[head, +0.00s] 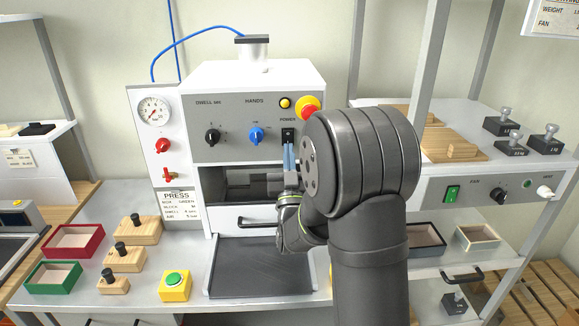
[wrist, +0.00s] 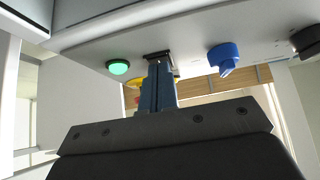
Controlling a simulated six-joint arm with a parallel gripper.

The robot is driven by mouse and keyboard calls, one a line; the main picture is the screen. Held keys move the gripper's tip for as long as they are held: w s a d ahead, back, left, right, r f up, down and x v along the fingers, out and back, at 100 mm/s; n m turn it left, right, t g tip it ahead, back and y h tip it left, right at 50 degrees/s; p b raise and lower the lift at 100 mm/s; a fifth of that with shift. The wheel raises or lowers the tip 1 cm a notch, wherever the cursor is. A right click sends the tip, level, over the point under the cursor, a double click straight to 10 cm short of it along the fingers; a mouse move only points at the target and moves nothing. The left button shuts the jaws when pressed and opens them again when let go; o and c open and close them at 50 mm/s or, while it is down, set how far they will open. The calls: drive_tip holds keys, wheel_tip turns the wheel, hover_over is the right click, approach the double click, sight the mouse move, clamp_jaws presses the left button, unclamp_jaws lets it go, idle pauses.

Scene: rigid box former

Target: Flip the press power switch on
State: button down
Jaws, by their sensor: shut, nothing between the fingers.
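The press (head: 255,85) is a white box with a grey front panel. Its black power switch (head: 288,136) sits under the label POWER, right of the blue knob (head: 256,135). My gripper (head: 289,150) is shut and empty, with its blue fingertips at the lower edge of the switch. In the wrist view the shut fingers (wrist: 157,68) point up at the dark switch (wrist: 157,54) and partly cover it. I cannot tell whether they touch it, nor which way the rocker is tipped. A round green lamp (wrist: 119,67) glows beside the switch; my arm hides it in the head view.
A yellow button and a red-and-yellow emergency stop (head: 307,106) sit above the switch. A black dwell knob (head: 212,137) is at the panel's left.

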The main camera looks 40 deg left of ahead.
drive_tip(key=v, duration=1.3)
drive_tip(key=shift+w+a, duration=0.1)
drive_tip(key=w+a+r, duration=0.4)
drive_tip(key=r, duration=0.5)
drive_tip(key=v, duration=0.6)
